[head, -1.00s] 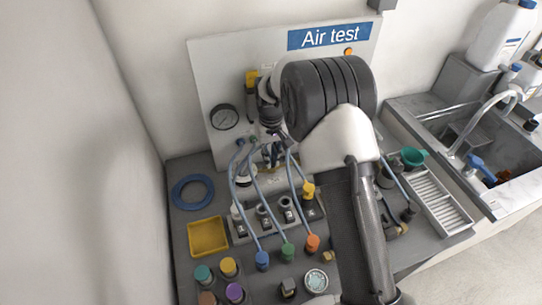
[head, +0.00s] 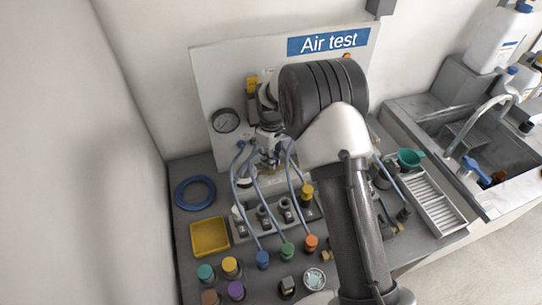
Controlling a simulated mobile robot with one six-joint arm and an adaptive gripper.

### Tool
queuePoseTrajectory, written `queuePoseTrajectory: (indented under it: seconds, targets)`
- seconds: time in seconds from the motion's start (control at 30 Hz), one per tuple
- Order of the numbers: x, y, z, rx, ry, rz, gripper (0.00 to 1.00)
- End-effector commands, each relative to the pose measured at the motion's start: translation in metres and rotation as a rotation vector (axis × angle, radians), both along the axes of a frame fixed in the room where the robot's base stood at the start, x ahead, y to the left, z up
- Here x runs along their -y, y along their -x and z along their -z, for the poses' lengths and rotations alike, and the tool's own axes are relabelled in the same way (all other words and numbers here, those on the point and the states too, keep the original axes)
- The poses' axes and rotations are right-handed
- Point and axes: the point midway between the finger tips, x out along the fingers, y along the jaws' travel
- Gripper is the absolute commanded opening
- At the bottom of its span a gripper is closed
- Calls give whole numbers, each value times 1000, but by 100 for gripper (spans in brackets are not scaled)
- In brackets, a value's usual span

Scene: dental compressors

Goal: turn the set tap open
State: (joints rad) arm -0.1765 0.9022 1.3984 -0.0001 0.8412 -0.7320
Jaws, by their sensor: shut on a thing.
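My gripper (head: 262,156) is low in front of the white air test panel (head: 222,80), close to the upper ends of the blue hoses. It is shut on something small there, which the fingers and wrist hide. It appears to be the set tap, but its handle and angle cannot be made out. A yellow-topped fitting (head: 252,85) shows on the panel above and left of my gripper. My arm covers the panel's right part.
A round gauge (head: 226,121) is left of my gripper. Blue hoses (head: 238,190) run down to coloured connectors. A yellow tray (head: 209,237) and blue ring (head: 194,192) lie at left. A sink (head: 490,150) is at right.

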Motion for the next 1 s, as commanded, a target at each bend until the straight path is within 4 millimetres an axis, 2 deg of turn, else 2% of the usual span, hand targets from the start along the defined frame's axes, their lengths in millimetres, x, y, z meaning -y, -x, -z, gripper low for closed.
queuePoseTrajectory:
  seconds: [0.6, 1.0]
  targets:
    - [0, 0, -1, 1, 0, -578, 0]
    - [0, 0, 0, 1, 0, -844, 0]
